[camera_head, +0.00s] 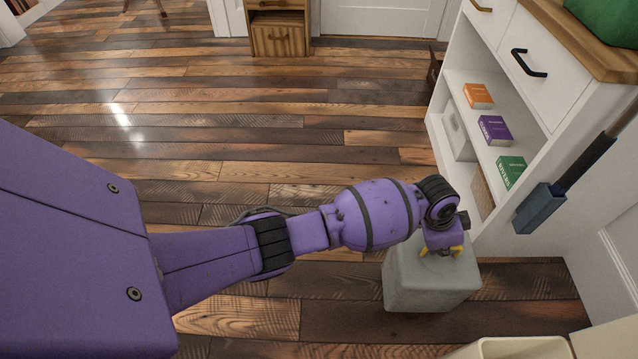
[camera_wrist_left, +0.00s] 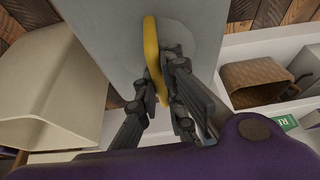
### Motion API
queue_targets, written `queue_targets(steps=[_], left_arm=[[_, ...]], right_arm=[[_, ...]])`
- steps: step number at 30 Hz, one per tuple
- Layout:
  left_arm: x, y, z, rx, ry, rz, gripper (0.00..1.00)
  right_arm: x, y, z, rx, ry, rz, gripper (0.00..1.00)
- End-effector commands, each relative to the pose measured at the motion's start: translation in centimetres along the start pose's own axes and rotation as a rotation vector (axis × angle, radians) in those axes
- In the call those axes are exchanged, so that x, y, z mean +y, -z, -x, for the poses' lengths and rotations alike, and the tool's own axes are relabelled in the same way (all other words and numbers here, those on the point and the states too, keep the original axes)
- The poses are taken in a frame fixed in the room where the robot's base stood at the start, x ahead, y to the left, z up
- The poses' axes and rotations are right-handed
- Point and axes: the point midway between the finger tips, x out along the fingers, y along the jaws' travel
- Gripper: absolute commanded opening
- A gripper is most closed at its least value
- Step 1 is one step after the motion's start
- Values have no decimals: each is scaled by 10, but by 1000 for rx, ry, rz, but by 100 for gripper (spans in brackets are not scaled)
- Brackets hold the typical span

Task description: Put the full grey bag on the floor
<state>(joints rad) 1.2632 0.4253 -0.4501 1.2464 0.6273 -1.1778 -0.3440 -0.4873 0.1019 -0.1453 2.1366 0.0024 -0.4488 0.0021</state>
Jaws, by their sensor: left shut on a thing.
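The grey bag (camera_head: 425,285) is a box-like shape with a yellow handle (camera_head: 456,251) on top. It is upright in front of the white shelf unit, and I cannot tell whether its base touches the floor (camera_head: 250,315). My left gripper (camera_head: 440,249) is above the bag, shut on the yellow handle. In the left wrist view the gripper's dark fingers (camera_wrist_left: 164,92) close around the handle (camera_wrist_left: 151,50), with the bag's grey top (camera_wrist_left: 110,30) behind. My right gripper is not in view.
A white shelf unit (camera_head: 453,113) with small boxes stands right behind the bag. A cream bin (camera_head: 515,349) is at the bottom right; it also shows in the left wrist view (camera_wrist_left: 50,90). A blue-headed tool (camera_head: 540,208) hangs at right. The plank floor at left is clear.

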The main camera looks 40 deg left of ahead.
Motion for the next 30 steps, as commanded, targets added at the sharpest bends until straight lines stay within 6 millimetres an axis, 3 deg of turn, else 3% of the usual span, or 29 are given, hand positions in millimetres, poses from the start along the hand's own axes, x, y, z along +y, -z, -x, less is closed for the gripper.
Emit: queue_targets(steps=[2, 8, 20, 21, 25, 30], left_arm=[[-5, 8, -7, 9, 3, -3, 0], [-5, -4, -32, 7, 3, -2, 0], [-5, -5, -34, 9, 4, -2, 0], [-4, -8, -35, 3, 3, -1, 10], [-4, -8, -35, 3, 3, -2, 27], [-4, -8, -35, 3, 3, -2, 28]], right_arm=[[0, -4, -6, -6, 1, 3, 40], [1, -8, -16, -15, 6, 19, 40], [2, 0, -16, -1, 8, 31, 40], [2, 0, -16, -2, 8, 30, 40], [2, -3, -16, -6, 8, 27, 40], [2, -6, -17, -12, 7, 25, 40]])
